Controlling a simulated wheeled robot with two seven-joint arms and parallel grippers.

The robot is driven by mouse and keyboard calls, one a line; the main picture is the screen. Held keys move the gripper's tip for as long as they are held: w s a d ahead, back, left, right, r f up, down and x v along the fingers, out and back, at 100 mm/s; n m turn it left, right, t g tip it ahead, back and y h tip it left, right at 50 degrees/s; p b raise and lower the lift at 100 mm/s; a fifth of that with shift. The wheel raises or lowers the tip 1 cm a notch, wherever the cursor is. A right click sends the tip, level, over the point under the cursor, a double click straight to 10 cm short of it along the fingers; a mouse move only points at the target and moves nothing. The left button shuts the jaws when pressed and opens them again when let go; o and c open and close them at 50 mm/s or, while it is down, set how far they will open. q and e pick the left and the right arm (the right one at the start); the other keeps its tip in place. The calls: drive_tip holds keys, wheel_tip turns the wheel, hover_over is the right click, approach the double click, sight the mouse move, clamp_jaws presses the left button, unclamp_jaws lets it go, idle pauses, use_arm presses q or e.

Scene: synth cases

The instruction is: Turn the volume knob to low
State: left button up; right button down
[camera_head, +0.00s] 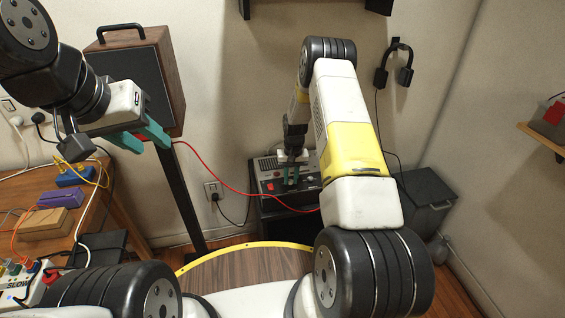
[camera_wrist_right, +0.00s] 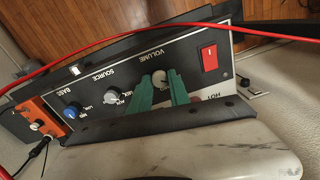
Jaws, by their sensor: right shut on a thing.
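The amplifier (camera_head: 268,165) stands low against the back wall in the head view. Its dark front panel (camera_wrist_right: 190,62) fills the middle of the right wrist view, with lettering upside down. The pale volume knob (camera_wrist_right: 160,76) sits under the word VOLUME. My right gripper (camera_wrist_right: 161,88) has its green fingers on either side of this knob and is shut on it. Its pointer cannot be made out. In the head view my right gripper (camera_head: 291,176) is at the amplifier's front.
The source knob (camera_wrist_right: 112,95), blue bass knob (camera_wrist_right: 72,110) and red switch (camera_wrist_right: 209,57) share the panel. A red cable (camera_head: 235,189) runs to the amplifier and crosses the wrist view. A speaker (camera_head: 150,75) stands left; a cluttered wooden table (camera_head: 95,212) is below it.

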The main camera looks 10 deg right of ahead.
sight(291, 180)
drive_tip(key=shift+w+n, duration=0.1)
drive_tip(key=shift+n, duration=0.3)
drive_tip(key=c, duration=1.2)
unclamp_jaws()
drive_tip(key=shift+c, duration=0.2)
drive_tip(key=shift+r, duration=0.15)
wheel_tip(291, 180, up, 8)
drive_tip(key=shift+d+f, duration=0.15)
drive_tip(key=shift+f, duration=0.05)
